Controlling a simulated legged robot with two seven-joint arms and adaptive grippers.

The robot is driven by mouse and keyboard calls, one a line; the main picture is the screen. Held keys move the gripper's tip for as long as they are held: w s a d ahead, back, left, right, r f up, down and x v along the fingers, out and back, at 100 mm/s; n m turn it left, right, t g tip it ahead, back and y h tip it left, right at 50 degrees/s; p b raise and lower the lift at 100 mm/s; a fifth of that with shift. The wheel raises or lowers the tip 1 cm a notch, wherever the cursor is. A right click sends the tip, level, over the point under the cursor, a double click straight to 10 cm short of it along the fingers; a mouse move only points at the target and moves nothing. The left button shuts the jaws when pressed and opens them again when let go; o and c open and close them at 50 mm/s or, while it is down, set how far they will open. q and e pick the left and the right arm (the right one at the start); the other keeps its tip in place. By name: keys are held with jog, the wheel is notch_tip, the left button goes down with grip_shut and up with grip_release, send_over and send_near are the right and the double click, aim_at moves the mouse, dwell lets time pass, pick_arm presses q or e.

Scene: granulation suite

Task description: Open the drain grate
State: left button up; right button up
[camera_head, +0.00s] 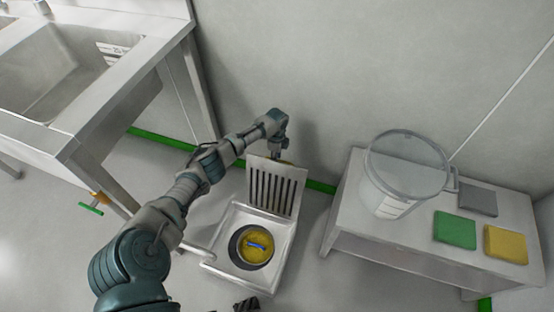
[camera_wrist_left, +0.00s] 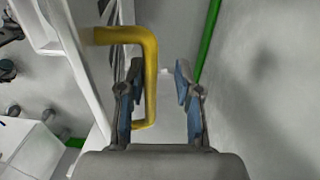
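The drain grate (camera_head: 272,191), a slotted steel plate, stands raised and nearly upright at the back of the square steel drain (camera_head: 223,247). Inside the drain's round opening is a yellow piece (camera_head: 257,247) with a blue part. My left gripper (camera_head: 284,150) is at the grate's top edge. In the left wrist view my left gripper (camera_wrist_left: 158,72) is open, with the yellow handle (camera_wrist_left: 150,75) between its fingers, nearer the left finger. A dark part at the bottom edge of the head view seems to be my right gripper (camera_head: 245,304), mostly cut off.
A steel sink (camera_head: 85,130) stands at the left, with a green-handled valve (camera_head: 92,208) below. At the right a low steel table (camera_head: 375,238) carries a clear jug (camera_head: 405,175) and green, yellow and grey pads. The wall is close behind the grate.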

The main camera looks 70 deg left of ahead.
pick_arm(q)
jog(key=shift+o, duration=0.2)
jog(key=shift+a+f, duration=0.35)
jog(key=shift+a, duration=0.1)
notch_tip(320, 180, up, 12)
jog(key=shift+w+d+r, duration=0.25)
jog(key=shift+w, duration=0.15)
jog(key=shift+a, duration=0.1)
dwell(0.4)
